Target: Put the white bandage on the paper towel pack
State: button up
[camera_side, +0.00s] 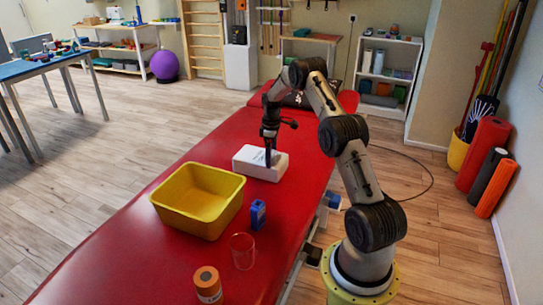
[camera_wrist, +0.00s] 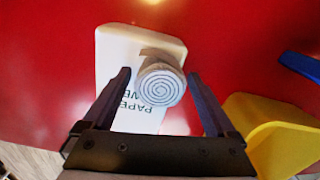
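The white paper towel pack (camera_side: 260,163) lies on the red treatment table; its printed top also shows in the wrist view (camera_wrist: 115,55). The white bandage (camera_wrist: 160,86) is a roll with its spiral end facing the wrist camera. It appears over the pack, seemingly resting on it. My gripper (camera_side: 268,158) points down at the pack. In the wrist view its fingers (camera_wrist: 159,74) stand on either side of the bandage, with narrow gaps showing, so it looks open. The bandage cannot be made out in the side view.
A yellow bin (camera_side: 199,205) stands nearer on the red table (camera_side: 120,235). Beside it are a blue bottle (camera_side: 258,214), a clear reddish cup (camera_side: 243,252) and an orange-topped roll (camera_side: 207,285). A dark item lies at the table's far end.

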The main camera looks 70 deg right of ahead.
notch_tip(320, 180, up, 12)
jog(key=s+a+r+t+h, duration=0.1)
jog(key=a+r, duration=0.7)
jog(key=a, duration=0.3)
jog(key=s+a+r+t, duration=0.1)
jog(key=a+r, duration=0.7)
jog(key=a, duration=0.4)
jog(key=s+a+r+m+t, duration=0.1)
jog(key=s+a+r+t, duration=0.1)
jog(key=s+a, duration=0.95)
jog(key=s+a+f, duration=0.1)
jog(key=s+a, duration=0.2)
jog(key=s, duration=0.1)
jog(key=s+a+f+t+y, duration=0.1)
jog(key=s+a+f, duration=0.1)
jog(key=s+a, duration=0.1)
jog(key=shift+s+f+m+t, duration=0.3)
jog(key=shift+s+m, duration=0.1)
jog(key=shift+s, duration=0.4)
